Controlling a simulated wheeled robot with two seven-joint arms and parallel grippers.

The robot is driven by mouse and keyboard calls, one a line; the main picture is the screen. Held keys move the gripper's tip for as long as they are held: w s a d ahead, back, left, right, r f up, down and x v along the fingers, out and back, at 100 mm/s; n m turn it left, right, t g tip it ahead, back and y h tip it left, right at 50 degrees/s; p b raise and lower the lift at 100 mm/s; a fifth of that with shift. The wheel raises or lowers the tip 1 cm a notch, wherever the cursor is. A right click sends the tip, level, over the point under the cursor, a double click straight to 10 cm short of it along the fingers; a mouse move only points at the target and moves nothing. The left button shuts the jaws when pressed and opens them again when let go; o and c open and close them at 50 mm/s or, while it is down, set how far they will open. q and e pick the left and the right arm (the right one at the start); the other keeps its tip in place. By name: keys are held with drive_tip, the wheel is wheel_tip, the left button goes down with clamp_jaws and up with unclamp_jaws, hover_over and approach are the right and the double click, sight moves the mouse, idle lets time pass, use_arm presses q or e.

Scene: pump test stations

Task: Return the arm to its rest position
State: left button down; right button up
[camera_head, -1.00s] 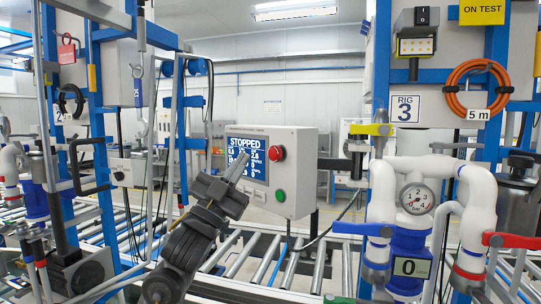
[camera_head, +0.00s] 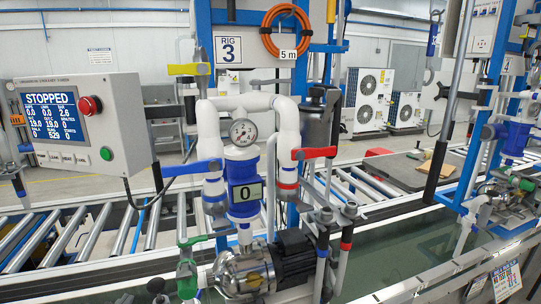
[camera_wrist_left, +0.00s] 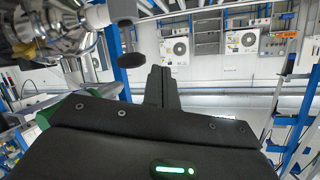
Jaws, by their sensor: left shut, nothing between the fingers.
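My left gripper (camera_wrist_left: 161,72) shows in the left wrist view, its two dark fingers together with nothing between them. It points toward the open room, with pump-rig metalwork close by at the upper left of that view. In the head view only a small dark shape (camera_head: 157,287) shows at the bottom edge, left of the pump; it looks like part of my left arm, and its fingers cannot be made out. My right gripper is in neither view.
The Rig 3 pump (camera_head: 245,272) stands front centre, with white pipes, a gauge (camera_head: 243,132), a blue-handled valve and a red-handled valve (camera_head: 314,153). A control box (camera_head: 120,110) reading STOPPED is at left. Roller conveyors (camera_head: 95,240) run behind. Another rig stands at right.

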use_arm(q)
drive_tip(key=s+d+f+g+h, duration=0.1)
drive_tip(key=s+d+f+g, duration=0.35)
drive_tip(key=s+f, duration=0.65)
drive_tip(key=s+d+f+g, duration=0.4)
drive_tip(key=s+f+g, duration=0.2)
drive_tip(key=s+f, duration=0.5)
drive_tip(key=s+f+g, duration=0.1)
drive_tip(key=s+f, duration=0.2)
drive_tip(key=f, duration=1.9)
drive_tip(key=s+a+f+g, duration=0.1)
drive_tip(key=s+a+f, duration=0.1)
drive_tip(key=s+f, duration=1.5)
drive_tip(key=shift+a+f, duration=0.2)
drive_tip(key=shift+f, duration=0.4)
drive_tip(key=shift+s+g, duration=0.1)
drive_tip(key=shift+g, duration=0.15)
